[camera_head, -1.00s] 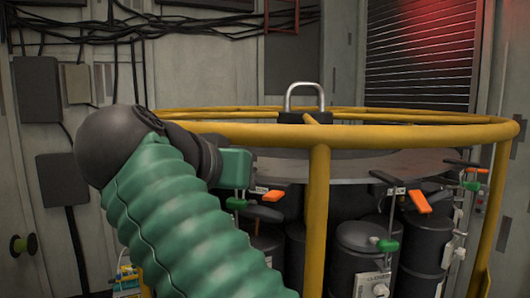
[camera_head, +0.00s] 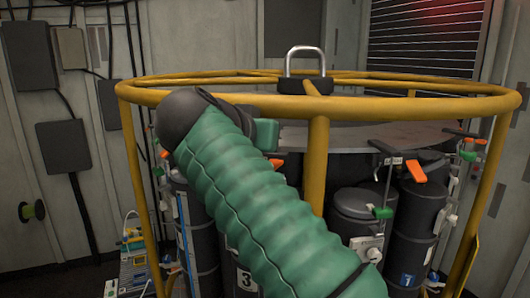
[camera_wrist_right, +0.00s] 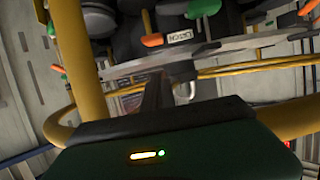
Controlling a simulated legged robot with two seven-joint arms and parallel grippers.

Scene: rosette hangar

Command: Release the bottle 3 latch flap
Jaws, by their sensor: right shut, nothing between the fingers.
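The bottle marked 3 (camera_head: 245,280) is a dark cylinder inside the yellow round frame, mostly hidden behind my green-sleeved right arm in the head view. An orange flap (camera_head: 276,162) shows just right of that arm, under the grey plate; I cannot tell for sure that it is bottle 3's. In the right wrist view an orange flap (camera_wrist_right: 152,40) sits beside a label reading LATCH (camera_wrist_right: 180,36). My right gripper (camera_wrist_right: 157,88) is shut and empty, its dark fingers apart from that flap as far as I can see. My left gripper is not in view.
The yellow frame (camera_head: 317,165) has a top ring and uprights close to my arm. Other dark bottles have an orange flap (camera_head: 416,172) and green handles (camera_head: 383,212). A white-and-blue rack (camera_head: 135,260) stands at left.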

